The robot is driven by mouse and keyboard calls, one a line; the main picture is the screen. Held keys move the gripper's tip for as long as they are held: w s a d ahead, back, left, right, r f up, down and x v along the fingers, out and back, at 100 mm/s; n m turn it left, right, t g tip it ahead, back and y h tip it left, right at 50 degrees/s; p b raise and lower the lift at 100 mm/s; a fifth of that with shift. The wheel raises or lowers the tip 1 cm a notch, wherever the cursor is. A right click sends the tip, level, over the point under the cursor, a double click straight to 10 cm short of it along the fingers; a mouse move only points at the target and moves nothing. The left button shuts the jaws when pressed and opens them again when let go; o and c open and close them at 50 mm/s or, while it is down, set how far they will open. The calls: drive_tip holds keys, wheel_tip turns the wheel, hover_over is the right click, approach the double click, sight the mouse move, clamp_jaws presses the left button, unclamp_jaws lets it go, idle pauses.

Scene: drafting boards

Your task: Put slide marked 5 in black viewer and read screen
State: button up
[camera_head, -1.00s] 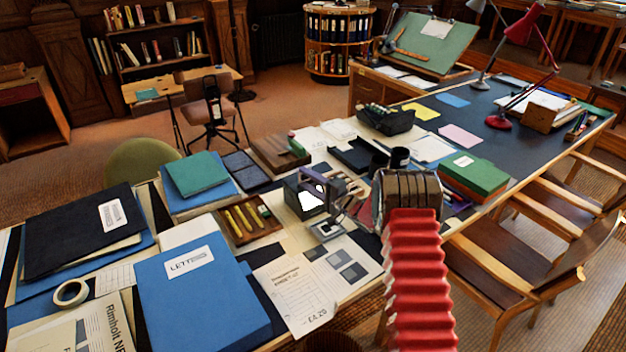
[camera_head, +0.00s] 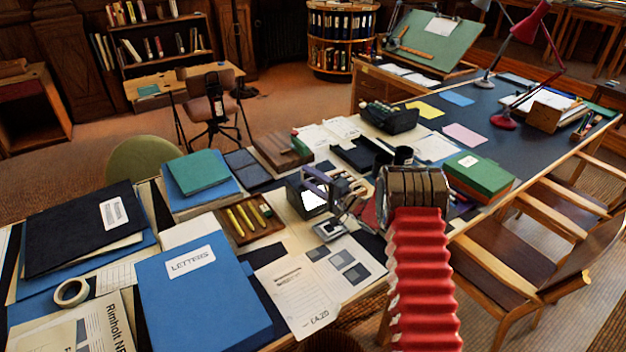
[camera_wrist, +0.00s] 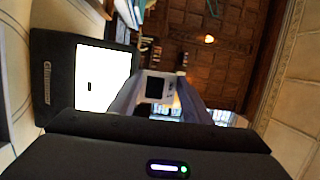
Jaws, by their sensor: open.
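The black viewer (camera_head: 297,203) stands mid-table in the head view, its pale screen lit. In the wrist view the viewer (camera_wrist: 48,82) is at left, its bright screen (camera_wrist: 98,80) showing a small dark mark. A white-framed slide with a dark square (camera_wrist: 155,88) shows between my gripper's fingers; its marking is too small to read. My gripper (camera_head: 322,188) is beside the viewer, and its fingers (camera_wrist: 158,104) are apart. I cannot tell whether the slide touches the fingers or the viewer.
A small grey device (camera_head: 330,230) lies in front of the viewer. A brown tray (camera_head: 272,232) with yellow items is at its left. A sheet with dark squares (camera_head: 300,300) and a blue letters folder (camera_head: 200,300) are nearer. A green box (camera_head: 480,175) stands at right.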

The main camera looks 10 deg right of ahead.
drive_tip(key=shift+o, duration=0.3)
drive_tip(key=v, duration=1.4)
drive_tip(key=shift+w+f, duration=0.1)
drive_tip(key=s+a+r+n+g, duration=0.8)
drive_tip(key=s+a+r+g, duration=0.3)
drive_tip(key=s+a+r, duration=0.55)
drive_tip(key=s+r+n+g+h, duration=0.15)
drive_tip(key=s+h, duration=0.35)
drive_tip(key=s, duration=1.1)
drive_tip(key=s+d+r+t+h, duration=0.2)
drive_tip(key=s+d+h, duration=0.4)
drive_tip(key=s+d, duration=0.3)
drive_tip(key=shift+s+d+r+n+t, duration=0.25)
drive_tip(key=shift+s+r+n+t, duration=0.1)
drive_tip(key=shift+s+t, duration=0.25)
